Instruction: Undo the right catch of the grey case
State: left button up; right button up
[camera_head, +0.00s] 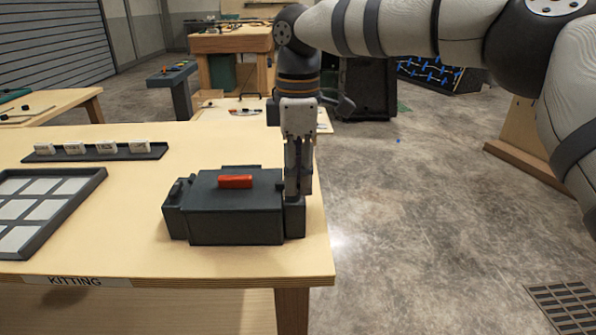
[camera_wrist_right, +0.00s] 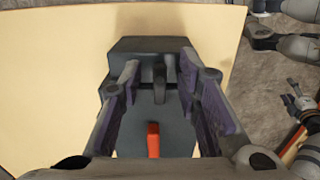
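The grey case (camera_head: 222,222) stands shut near the right end of the kitting table, with a red handle (camera_head: 235,181) on its lid. My right gripper (camera_head: 298,190) points straight down at the case's right end. In the right wrist view, its fingers (camera_wrist_right: 159,92) are spread apart over that end. A dark catch (camera_wrist_right: 160,82) stands between them, with a visible space on both sides. In the head view the gripper hides this catch. The left catch (camera_head: 177,189) shows at the case's other end. My left gripper is in neither view.
The kitting table (camera_head: 130,262) has a tray with pale squares (camera_head: 48,222) at the left and a dark rack with several white blocks (camera_head: 95,152) behind. The tabletop's right edge lies close beside the case. Bare wood is free left of the case.

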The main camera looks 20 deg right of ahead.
grip_shut()
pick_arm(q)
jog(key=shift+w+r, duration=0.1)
pick_arm(e)
jog(key=shift+r, duration=0.1)
jog(key=shift+s+r+m+p, duration=0.15)
jog(key=shift+m+p, duration=0.3)
jog(key=shift+m, duration=0.75)
jog(key=m, duration=0.3)
jog(key=shift+a+m+p, duration=0.1)
jog(key=shift+m+p, duration=0.2)
jog(key=shift+p, duration=0.1)
jog(key=m, duration=0.2)
jog(key=shift+m, duration=0.3)
jog(key=m, duration=0.2)
jog(key=shift+s+a+m, duration=0.1)
jog(key=shift+a+m, duration=0.05)
jog(key=shift+m, duration=0.25)
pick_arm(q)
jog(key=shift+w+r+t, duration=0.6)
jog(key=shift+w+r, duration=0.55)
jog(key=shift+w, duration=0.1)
pick_arm(e)
jog(key=m, duration=0.6)
jog(key=shift+a, duration=0.2)
jog(key=shift+m, duration=0.4)
